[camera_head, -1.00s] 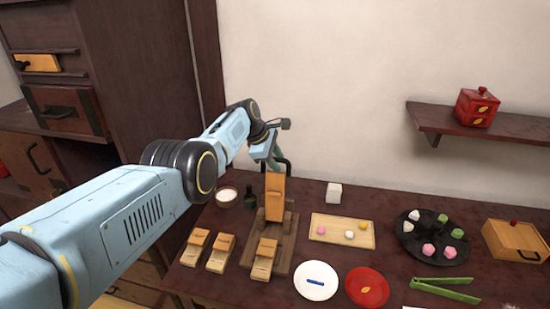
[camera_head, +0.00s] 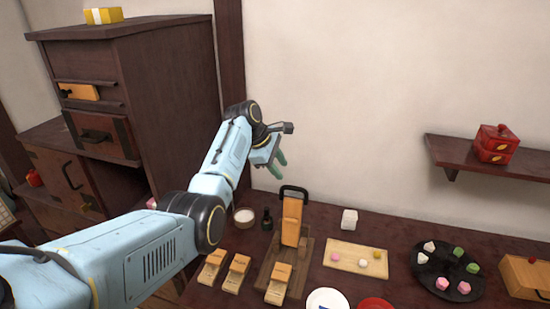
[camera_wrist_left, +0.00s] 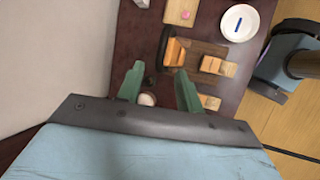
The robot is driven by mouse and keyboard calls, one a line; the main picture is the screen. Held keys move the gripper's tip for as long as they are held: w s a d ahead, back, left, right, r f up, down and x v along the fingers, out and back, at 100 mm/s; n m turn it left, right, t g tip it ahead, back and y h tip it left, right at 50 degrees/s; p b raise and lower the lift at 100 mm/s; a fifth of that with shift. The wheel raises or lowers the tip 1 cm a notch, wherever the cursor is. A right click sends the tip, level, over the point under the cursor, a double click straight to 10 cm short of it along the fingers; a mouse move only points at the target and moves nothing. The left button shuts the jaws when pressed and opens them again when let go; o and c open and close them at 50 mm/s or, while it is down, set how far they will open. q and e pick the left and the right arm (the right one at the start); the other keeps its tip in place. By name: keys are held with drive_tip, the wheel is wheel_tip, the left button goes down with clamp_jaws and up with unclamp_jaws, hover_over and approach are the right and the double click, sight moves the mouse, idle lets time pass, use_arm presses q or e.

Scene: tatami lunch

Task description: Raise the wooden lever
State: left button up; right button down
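The wooden lever (camera_head: 291,222) stands upright on a dark wooden press base (camera_head: 268,272), with a black loop handle (camera_head: 293,190) at its top. In the left wrist view the lever (camera_wrist_left: 175,53) lies beyond the fingers. My left gripper (camera_head: 279,166) is above and left of the handle, apart from it. Its two green fingers are spread with nothing between them, as the left wrist view also shows (camera_wrist_left: 160,86). My right gripper is not in view.
Several small wooden blocks (camera_head: 238,270) are at the base's left and front. A white bowl (camera_head: 244,215) and dark bottle (camera_head: 267,220) stand left of the lever. A sweets board (camera_head: 340,248) and dark round tray (camera_head: 425,278) lie right. A cabinet (camera_head: 170,100) rises at left.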

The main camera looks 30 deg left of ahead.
use_arm(q)
drive_tip(key=shift+v, duration=1.15)
